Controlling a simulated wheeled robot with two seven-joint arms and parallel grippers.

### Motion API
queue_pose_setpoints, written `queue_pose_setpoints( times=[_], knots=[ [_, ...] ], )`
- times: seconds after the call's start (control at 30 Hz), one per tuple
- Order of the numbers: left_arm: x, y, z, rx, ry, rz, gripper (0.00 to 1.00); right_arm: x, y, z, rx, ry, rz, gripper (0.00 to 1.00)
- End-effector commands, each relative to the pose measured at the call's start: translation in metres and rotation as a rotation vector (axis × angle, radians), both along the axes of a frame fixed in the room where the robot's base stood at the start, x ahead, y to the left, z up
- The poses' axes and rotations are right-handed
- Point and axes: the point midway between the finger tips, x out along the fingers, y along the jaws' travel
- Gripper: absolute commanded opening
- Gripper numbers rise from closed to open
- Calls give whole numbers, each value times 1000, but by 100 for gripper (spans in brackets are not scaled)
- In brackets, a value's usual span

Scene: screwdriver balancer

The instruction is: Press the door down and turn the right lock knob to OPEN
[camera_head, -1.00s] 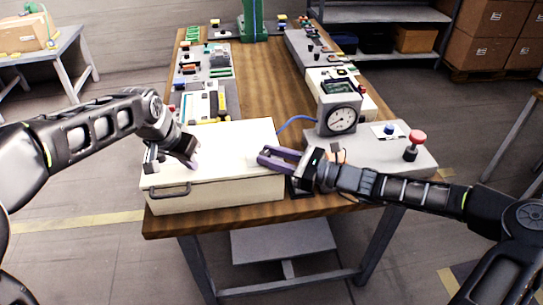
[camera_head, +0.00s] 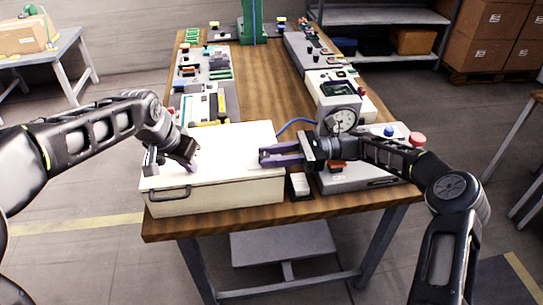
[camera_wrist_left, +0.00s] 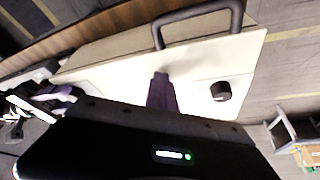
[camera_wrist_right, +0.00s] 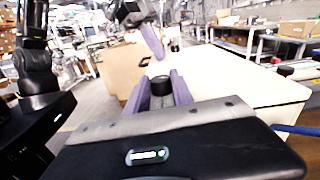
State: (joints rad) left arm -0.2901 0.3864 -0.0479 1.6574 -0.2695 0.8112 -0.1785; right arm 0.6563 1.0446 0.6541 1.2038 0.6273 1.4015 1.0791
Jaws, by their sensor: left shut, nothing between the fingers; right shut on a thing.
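The white box's door (camera_head: 232,146) lies flat on top of the box, with a grey handle (camera_head: 170,193) at the front. My left gripper (camera_head: 193,166) is shut and empty, its fingertips down at the door behind the handle. In the left wrist view a black knob (camera_wrist_left: 221,91) stands on the door beside its fingers (camera_wrist_left: 162,82). My right gripper (camera_head: 264,157) is at the door's right edge. In the right wrist view its purple fingers (camera_wrist_right: 161,88) are shut on the dark right lock knob (camera_wrist_right: 162,86). I cannot read any OPEN mark.
A dial gauge (camera_head: 342,121) and a grey panel with a red button (camera_head: 417,139) stand right of the box, close to my right arm. A blue cable (camera_head: 295,122) runs behind my right gripper. The wooden table (camera_head: 262,80) is clear along its middle.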

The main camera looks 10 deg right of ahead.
Motion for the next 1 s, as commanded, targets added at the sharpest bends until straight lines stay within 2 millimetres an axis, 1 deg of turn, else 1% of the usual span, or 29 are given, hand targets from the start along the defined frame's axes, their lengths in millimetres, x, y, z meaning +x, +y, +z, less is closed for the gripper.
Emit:
queue_pose_setpoints(
  times=[0.03,0.37,0.4,0.6,0.67,0.9,1.0],
  knots=[
    [-2,2,-7,7,13,0,0,-1,1,1,3,-3,9,0],
    [-2,3,-7,8,13,0,0,-2,1,1,3,-2,13,0],
    [-2,3,-7,8,13,0,0,-2,1,1,3,-2,13,30],
    [-2,3,-7,7,13,1,0,-1,1,0,2,-1,11,47],
    [-2,3,-7,7,13,1,0,-1,1,0,3,-1,10,50],
    [-2,3,-7,8,13,1,0,-1,0,0,2,-1,8,50],
    [-2,3,-7,8,13,1,0,-1,0,4,1,-2,8,50]
  ],
)
